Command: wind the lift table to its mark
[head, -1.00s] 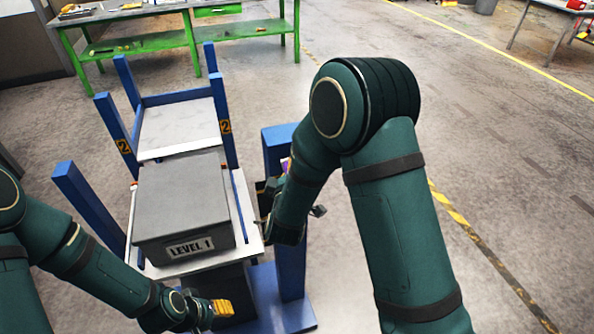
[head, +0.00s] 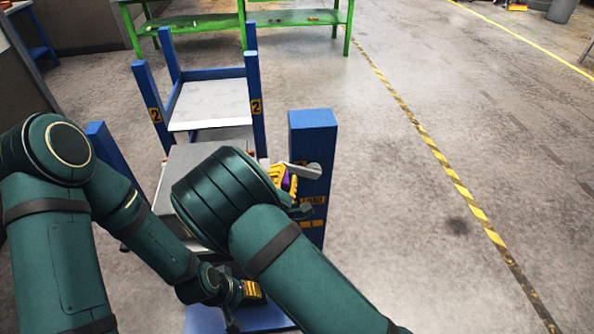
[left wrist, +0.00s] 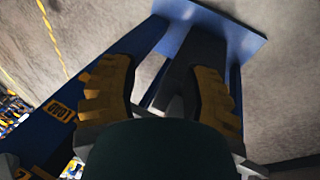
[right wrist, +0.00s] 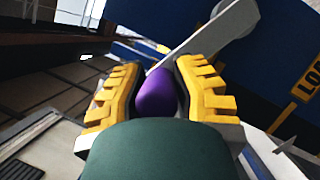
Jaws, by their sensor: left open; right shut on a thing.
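The lift table has a white top (head: 160,196) between blue posts and carries a grey casting (head: 190,158), largely hidden behind my right arm. The right blue post (head: 313,145) bears yellow labels (head: 313,200) and a grey crank arm (head: 306,170). My right gripper (head: 283,182) is shut on the crank's purple knob (right wrist: 157,92), left of the post. The crank arm also shows in the right wrist view (right wrist: 195,38). My left gripper (head: 251,290) is open and low by the table's blue base (head: 205,319); the left wrist view shows its fingers apart (left wrist: 160,95).
A blue rack (head: 252,80) marked 2, with a light shelf (head: 210,100), stands directly behind the lift table. A green bench (head: 290,20) stands further back. The floor to the right is open, crossed by a yellow-black line (head: 440,165).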

